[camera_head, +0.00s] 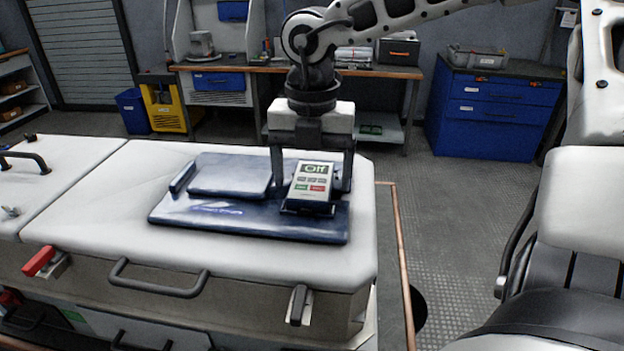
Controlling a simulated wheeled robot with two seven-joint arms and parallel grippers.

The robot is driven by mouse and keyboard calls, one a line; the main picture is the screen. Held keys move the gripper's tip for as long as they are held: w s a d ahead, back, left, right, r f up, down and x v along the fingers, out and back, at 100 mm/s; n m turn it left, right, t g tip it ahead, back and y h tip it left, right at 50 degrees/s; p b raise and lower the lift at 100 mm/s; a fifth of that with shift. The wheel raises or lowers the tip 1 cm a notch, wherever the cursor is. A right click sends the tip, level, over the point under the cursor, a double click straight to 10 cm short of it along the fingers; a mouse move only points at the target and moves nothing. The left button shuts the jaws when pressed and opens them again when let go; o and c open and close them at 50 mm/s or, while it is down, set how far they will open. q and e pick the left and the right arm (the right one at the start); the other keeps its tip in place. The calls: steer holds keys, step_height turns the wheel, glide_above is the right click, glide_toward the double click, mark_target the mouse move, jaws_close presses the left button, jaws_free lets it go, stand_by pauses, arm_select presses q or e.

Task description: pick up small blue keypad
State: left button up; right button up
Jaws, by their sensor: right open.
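The small keypad (313,179) has a light face with a green "Off" display and small buttons, one of them red, on a dark blue body. It sits tilted on the right part of a dark blue tray (290,226) on the white-topped cabinet (110,236). My right gripper (312,187) points down from above with its fingers apart, one on each side of the keypad. I cannot tell whether the fingers touch it. My left gripper is not in view.
A flat blue-grey slab (229,175) lies on the tray left of the keypad. The cabinet front has a red latch (38,261) and a dark handle (158,290). A workbench (372,72) and blue drawers (490,112) stand behind.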

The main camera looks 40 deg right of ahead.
mark_target(312, 179)
steer(key=shift+f+b, duration=0.3)
steer(key=shift+b, duration=0.35)
stand_by(0.6)
steer(key=c, duration=1.1)
steer(key=shift+r, duration=0.15)
steer(key=shift+r+p, duration=0.4)
steer(key=shift+p, duration=0.4)
step_height(312, 179, up, 3)
steer(key=shift+f+b, duration=0.1)
steer(key=shift+b, duration=0.25)
steer(key=w+a+r, duration=0.1)
steer(key=a+r, duration=0.2)
steer(key=a, duration=0.1)
steer(key=w+a+r, duration=0.2)
steer(key=a+r, duration=0.1)
steer(key=a, duration=0.2)
steer(key=w+a+r+b, duration=0.1)
steer(key=a+r, duration=0.2)
steer(key=a, duration=0.1)
steer(key=shift+w+a+r, duration=0.15)
steer(key=shift+r, duration=0.15)
